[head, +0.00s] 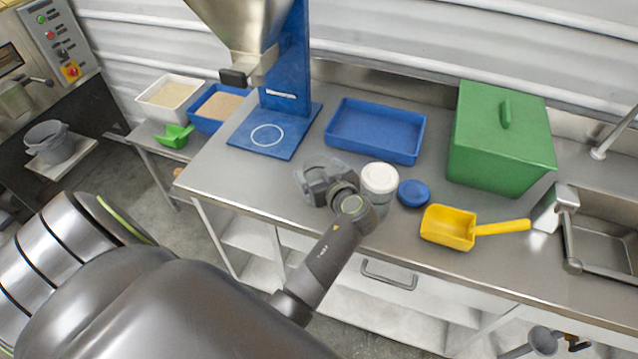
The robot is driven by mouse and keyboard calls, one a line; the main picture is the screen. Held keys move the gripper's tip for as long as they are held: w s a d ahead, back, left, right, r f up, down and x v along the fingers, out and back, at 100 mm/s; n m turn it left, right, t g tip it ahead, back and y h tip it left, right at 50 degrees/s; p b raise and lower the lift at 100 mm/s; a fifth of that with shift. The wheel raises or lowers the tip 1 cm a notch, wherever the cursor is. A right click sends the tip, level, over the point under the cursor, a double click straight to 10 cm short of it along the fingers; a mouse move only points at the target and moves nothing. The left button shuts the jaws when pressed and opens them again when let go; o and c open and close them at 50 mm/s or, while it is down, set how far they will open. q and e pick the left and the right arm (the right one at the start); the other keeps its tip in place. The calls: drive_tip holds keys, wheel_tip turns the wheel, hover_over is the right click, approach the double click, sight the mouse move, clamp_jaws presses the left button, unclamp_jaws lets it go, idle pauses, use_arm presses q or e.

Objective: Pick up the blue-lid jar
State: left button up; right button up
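A round blue lid (413,193) shows on the steel counter; I cannot tell whether it lies flat by itself or tops a low jar. Just left of it stands an upright, pale, see-through jar (380,178) with a white top. My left gripper (318,172) is just left of the pale jar, over the counter, with its fingers towards the back left. Its fingers look spread, with nothing seen between them. My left wrist hides part of the counter in front of the jar.
A blue tray (376,131) lies behind the jar. A green lidded box (500,140) stands right. A yellow scoop (448,227) lies front right, beside the sink (605,245). The hopper's blue stand (275,132) is left. Bare counter shows near the left front edge.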

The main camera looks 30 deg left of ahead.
use_arm(q)
drive_tip(key=shift+c, duration=2.3)
drive_tip(key=shift+w+a+f, duration=0.1)
drive_tip(key=shift+a+f, duration=0.05)
drive_tip(key=shift+a, duration=0.05)
drive_tip(key=shift+c, duration=1.2)
drive_tip(key=c, duration=0.4)
use_arm(e)
drive_tip(key=shift+s, duration=0.25)
